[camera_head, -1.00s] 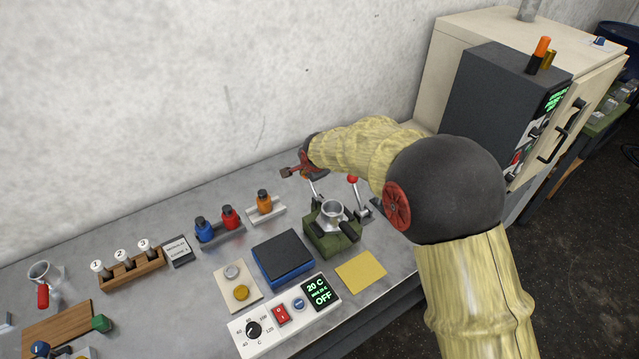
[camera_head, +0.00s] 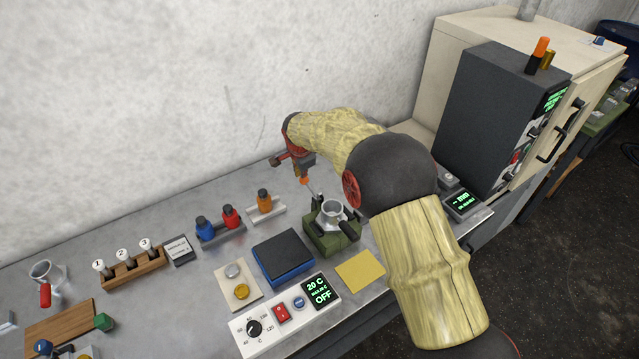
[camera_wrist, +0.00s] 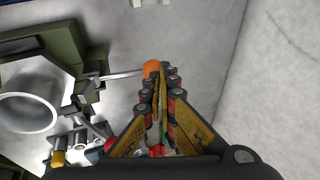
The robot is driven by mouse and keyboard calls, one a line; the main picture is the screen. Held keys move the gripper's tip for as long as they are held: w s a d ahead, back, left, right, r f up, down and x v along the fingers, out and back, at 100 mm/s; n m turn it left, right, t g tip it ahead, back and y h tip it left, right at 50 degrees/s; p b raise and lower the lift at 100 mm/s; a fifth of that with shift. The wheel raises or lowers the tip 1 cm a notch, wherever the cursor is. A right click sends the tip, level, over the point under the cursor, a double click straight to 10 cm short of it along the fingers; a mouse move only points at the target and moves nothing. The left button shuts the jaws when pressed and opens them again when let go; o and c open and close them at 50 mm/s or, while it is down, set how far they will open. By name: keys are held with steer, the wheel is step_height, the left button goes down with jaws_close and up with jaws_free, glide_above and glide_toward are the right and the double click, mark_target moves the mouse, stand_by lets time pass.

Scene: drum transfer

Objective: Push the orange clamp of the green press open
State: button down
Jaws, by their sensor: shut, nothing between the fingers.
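In the wrist view the orange knob (camera_wrist: 151,68) is right beside the left fingertip, and the lever runs left to the press (camera_wrist: 65,40). I cannot tell whether knob and finger touch. My gripper (camera_wrist: 164,72) is shut and empty. In the head view my gripper (camera_head: 302,165) is just above the knob, partly hidden by its own wrist.
A rack with an orange bottle (camera_head: 264,200) stands left of the press. A blue box (camera_head: 283,259) and a yellow pad (camera_head: 360,270) lie in front. The wall (camera_head: 200,90) is close behind my gripper. A dark cabinet (camera_head: 490,115) stands to the right.

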steer(key=shift+w+a+f, duration=0.25)
steer(key=shift+w+f, duration=0.1)
steer(key=shift+f, duration=0.2)
stand_by(0.4)
